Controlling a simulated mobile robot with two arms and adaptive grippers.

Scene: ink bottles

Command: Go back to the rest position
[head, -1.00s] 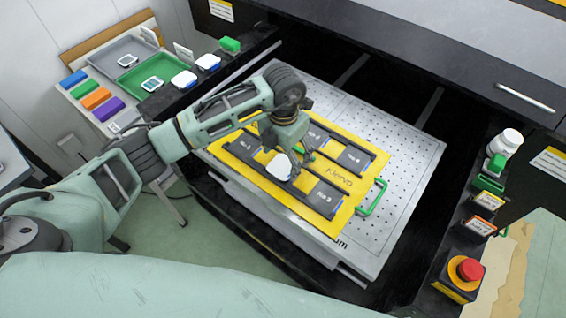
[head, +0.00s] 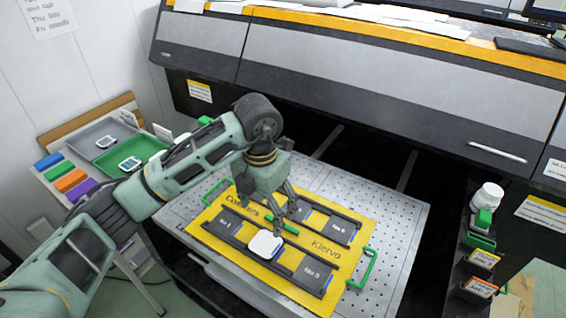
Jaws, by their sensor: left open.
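My left gripper (head: 285,212) points down over the yellow board (head: 307,272). It is open, with its fingers above and just behind a white square piece (head: 264,244). The white piece lies on the near dark rail (head: 300,268) of the board. I cannot tell whether a fingertip touches it, but it does not sit between the fingers. My right gripper is not in view.
The board lies on a perforated metal plate (head: 385,228) and has green handles (head: 362,268) at its sides. At left are a green tray (head: 120,160), a grey tray (head: 95,135) and coloured blocks (head: 72,180). At right stand a white bottle (head: 487,197) and small labelled boxes (head: 482,262).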

